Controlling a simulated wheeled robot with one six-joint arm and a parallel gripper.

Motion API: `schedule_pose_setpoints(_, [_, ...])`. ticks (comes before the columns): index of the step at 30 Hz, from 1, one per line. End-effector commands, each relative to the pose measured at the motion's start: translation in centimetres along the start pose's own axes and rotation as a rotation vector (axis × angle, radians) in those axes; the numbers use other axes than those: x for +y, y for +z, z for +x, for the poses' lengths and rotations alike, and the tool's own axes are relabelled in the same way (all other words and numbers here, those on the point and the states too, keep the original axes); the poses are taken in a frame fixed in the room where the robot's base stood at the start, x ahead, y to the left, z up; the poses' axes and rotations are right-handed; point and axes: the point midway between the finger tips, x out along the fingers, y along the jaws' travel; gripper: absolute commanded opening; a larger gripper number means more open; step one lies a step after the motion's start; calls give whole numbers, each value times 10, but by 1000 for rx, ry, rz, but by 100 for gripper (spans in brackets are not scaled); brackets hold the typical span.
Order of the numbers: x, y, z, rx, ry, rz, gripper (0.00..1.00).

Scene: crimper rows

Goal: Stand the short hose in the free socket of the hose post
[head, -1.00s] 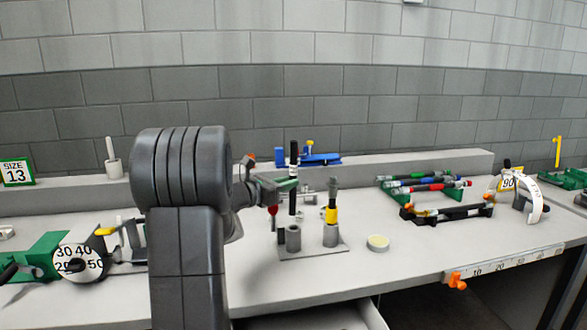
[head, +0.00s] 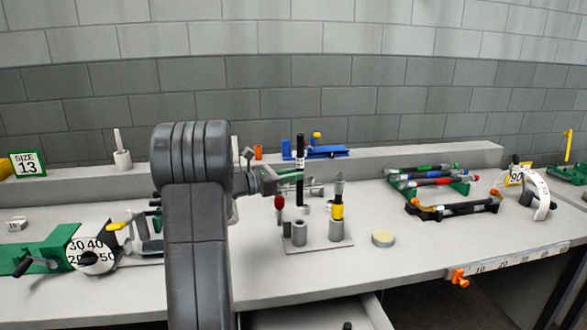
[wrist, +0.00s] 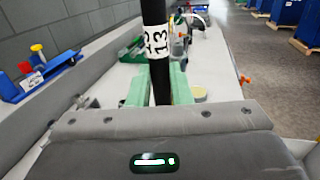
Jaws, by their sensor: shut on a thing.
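My gripper (head: 289,180) is shut on the short hose (head: 300,150), a black upright rod with a white label near its top. In the wrist view the hose (wrist: 154,12) stands between the pale green fingers (wrist: 158,88), its label showing "13". In the head view its lower end hangs just above the hose post (head: 318,246), apart from it. The post's front left socket (head: 300,236) is a grey, empty-looking cup, roughly below the hose. The right socket holds a hose with a yellow band (head: 337,211). A red-topped piece (head: 279,203) stands at the back left.
A round pale tin (head: 383,238) sits right of the post. A green rack of coloured tools (head: 430,180) and a black tool (head: 455,209) lie farther right. A blue tool (head: 320,151) rests on the back ledge. A green dial machine (head: 60,250) stands left.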

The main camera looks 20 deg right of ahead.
Motion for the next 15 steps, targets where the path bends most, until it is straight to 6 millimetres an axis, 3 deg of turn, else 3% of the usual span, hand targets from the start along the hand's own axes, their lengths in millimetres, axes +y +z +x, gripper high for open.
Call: schedule_pose_setpoints(15, [0, -50, 0, 0, -12, -2, 0])
